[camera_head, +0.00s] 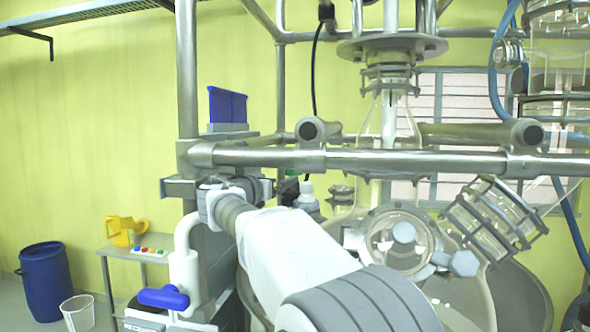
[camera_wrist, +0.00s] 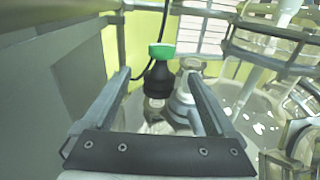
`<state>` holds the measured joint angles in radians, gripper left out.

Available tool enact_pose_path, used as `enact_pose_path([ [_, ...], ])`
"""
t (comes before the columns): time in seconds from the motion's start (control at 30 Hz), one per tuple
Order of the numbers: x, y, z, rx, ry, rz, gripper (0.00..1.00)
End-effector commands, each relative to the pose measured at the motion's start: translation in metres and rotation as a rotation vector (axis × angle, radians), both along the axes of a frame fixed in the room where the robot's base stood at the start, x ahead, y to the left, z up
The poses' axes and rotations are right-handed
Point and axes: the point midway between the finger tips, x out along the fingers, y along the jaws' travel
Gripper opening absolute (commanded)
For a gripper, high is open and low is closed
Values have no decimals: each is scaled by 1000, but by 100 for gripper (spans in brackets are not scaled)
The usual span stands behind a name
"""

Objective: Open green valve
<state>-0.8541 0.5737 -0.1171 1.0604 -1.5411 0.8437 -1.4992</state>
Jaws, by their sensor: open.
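The green valve (camera_wrist: 162,52) shows in the wrist view as a green cap on a black, tapered neck above a clear glass fitting. It stands upright. My gripper (camera_wrist: 160,80) is open, with one finger to the left of the valve and one to the right. The valve appears beyond or between the fingertips; I cannot tell the exact depth. Nothing is visibly held. In the head view my arm reaches in toward the frame, and the valve is mostly hidden there.
A metal rail (camera_head: 350,158) crosses above my arm. Glass reactor vessels (camera_head: 395,240) stand to the right. A white pipe with a blue handle (camera_head: 163,298) is at the lower left. In the wrist view a grey panel (camera_wrist: 50,90) is close on the left.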

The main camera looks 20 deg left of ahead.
Motion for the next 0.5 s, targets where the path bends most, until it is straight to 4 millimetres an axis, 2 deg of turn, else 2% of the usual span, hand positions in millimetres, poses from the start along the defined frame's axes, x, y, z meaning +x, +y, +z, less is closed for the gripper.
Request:
enact_pose_path([
  [0.17,13,-3,5,-9,-16,-11,92],
  [0.5,68,-9,7,-6,-14,-10,92],
])
